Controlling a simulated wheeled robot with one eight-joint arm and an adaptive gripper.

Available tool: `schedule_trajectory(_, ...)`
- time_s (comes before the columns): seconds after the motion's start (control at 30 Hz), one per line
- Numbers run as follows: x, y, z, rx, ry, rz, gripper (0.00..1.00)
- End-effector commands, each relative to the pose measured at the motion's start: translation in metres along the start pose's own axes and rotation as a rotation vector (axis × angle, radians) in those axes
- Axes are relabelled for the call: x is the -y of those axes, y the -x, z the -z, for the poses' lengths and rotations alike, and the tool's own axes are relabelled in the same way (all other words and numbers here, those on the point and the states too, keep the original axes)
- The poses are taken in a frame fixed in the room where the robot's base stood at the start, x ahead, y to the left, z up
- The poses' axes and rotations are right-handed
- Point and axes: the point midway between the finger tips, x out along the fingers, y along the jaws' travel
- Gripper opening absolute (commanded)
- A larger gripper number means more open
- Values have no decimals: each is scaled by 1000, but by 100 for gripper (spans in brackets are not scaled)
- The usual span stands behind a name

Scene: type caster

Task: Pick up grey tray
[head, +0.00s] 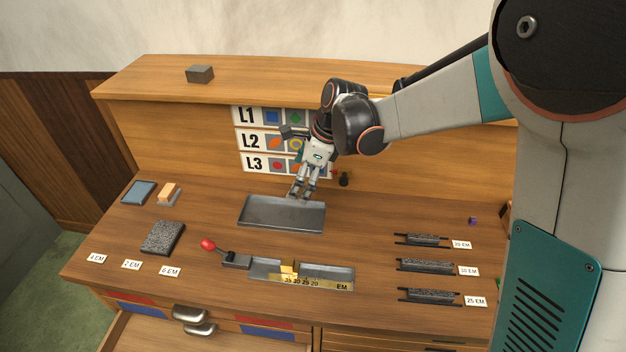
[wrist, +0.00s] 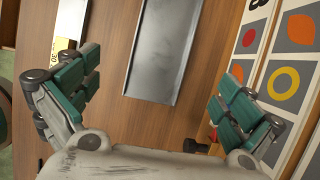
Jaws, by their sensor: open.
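The grey tray (head: 281,214) is a shallow rectangular metal tray lying flat on the wooden desk, in front of the label panel. It also shows in the wrist view (wrist: 165,50), at the top middle, with its far end cut off by the frame. My gripper (head: 303,192) is above the back edge of the tray, right of its middle, pointing down. In the wrist view its green-padded fingers (wrist: 155,95) are spread wide on either side of the tray's near end. The gripper is open and holds nothing. I cannot tell how high it is above the tray.
A composing stick (head: 301,273) with a yellow ruler and a red-knobbed lever (head: 209,245) lie in front. A panel (head: 265,141) marked L1 to L3 stands behind. Dark type racks (head: 425,266) are at right; a dark textured block (head: 163,237) is at left.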

Motion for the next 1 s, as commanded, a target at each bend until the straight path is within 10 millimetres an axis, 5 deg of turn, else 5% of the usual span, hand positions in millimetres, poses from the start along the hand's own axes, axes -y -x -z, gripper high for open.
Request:
schedule_trajectory(0.5, 1, -76, -3, 3, -32, -11, 100)
schedule_trajectory(1.0, 0, -119, -6, 3, -31, -11, 100)
